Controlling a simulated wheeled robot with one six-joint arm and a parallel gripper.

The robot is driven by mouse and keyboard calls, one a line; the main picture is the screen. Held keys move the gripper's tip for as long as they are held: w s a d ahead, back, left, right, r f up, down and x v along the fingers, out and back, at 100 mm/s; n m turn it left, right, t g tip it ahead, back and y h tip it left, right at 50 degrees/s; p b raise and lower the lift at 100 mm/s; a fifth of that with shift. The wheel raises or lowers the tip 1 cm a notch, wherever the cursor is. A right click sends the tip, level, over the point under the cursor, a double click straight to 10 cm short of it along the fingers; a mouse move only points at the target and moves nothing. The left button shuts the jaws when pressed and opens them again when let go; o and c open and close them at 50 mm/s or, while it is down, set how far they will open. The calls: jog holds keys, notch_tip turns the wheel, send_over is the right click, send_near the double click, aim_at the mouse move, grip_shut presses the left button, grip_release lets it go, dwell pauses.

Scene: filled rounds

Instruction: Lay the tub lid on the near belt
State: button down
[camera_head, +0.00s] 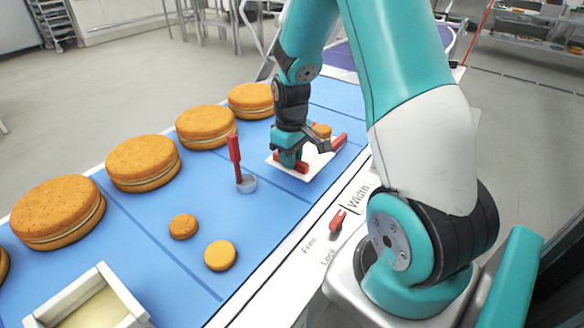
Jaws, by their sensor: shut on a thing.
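The tub lid, a flat white square (318,168), is at my gripper (312,154), over the right part of the blue belt (275,205). My gripper points down with its red fingers at the lid and is shut on it. The fingers and wrist cover part of the lid, so the grip itself is hidden. I cannot tell whether the lid touches the belt or is just above it. An open pale tub (128,318) with cream filling stands at the lower left.
Large filled rounds (145,163) line the belt's far side. Two small rounds (220,255) (183,226) lie nearer; another small orange round (321,130) shows behind my gripper. A red lever (338,219) is on the white rail.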

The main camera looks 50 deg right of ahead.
jog(key=shift+f, duration=1.9)
jog(key=shift+f, duration=0.2)
jog(key=c, duration=1)
grip_release()
jog(key=shift+r, duration=0.15)
